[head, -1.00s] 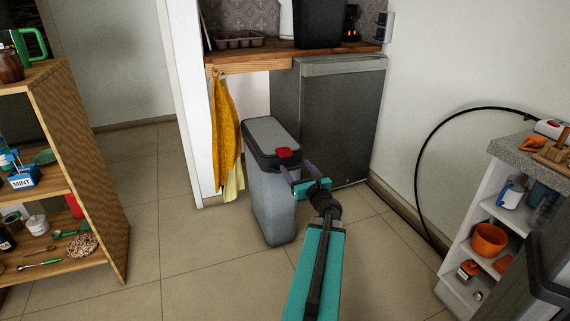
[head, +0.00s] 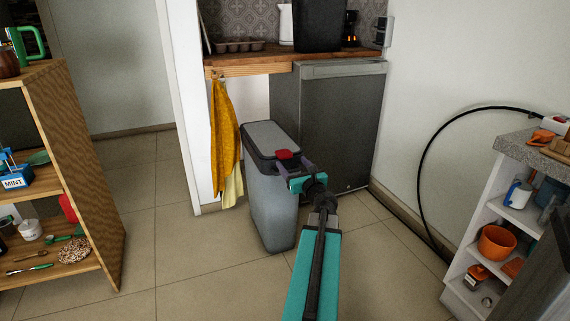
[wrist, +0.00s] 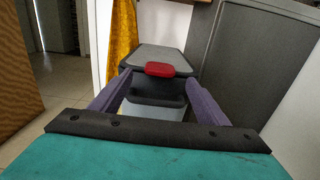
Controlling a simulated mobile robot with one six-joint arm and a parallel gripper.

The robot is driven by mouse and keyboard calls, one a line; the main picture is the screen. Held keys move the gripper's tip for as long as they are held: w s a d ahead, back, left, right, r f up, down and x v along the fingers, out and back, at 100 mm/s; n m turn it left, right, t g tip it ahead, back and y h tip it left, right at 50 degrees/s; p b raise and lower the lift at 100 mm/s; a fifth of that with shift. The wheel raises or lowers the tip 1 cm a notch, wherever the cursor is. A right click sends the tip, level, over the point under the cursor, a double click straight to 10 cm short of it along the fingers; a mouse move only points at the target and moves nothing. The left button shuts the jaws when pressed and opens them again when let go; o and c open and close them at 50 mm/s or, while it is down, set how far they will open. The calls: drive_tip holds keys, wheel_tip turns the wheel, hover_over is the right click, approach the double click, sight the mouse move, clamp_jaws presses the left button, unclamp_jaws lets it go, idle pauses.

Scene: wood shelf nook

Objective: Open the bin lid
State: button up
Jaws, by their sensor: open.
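The bin (head: 271,205) is a tall light-grey container standing on the tiled floor. Its lid (head: 270,137) is grey with a dark rim and lies shut. A red latch (head: 285,155) sits at the lid's front edge. In the wrist view the red latch (wrist: 160,69) and lid (wrist: 155,56) are straight ahead, between and beyond my purple fingers. My gripper (head: 294,170) is open at the front of the bin, close to the latch and a little below it. The wrist view shows my gripper (wrist: 160,95) empty. I cannot tell whether a finger touches the bin.
A dark grey cabinet (head: 335,125) stands right behind the bin under a wooden counter (head: 250,66). A yellow cloth (head: 224,135) hangs left of the bin. Wooden shelves (head: 85,150) stand at left, a white shelf unit (head: 500,235) at right. Floor between is clear.

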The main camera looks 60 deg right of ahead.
sight(287, 157)
drive_tip(key=shift+b+x, duration=0.75)
drive_tip(key=shift+x, duration=2.05)
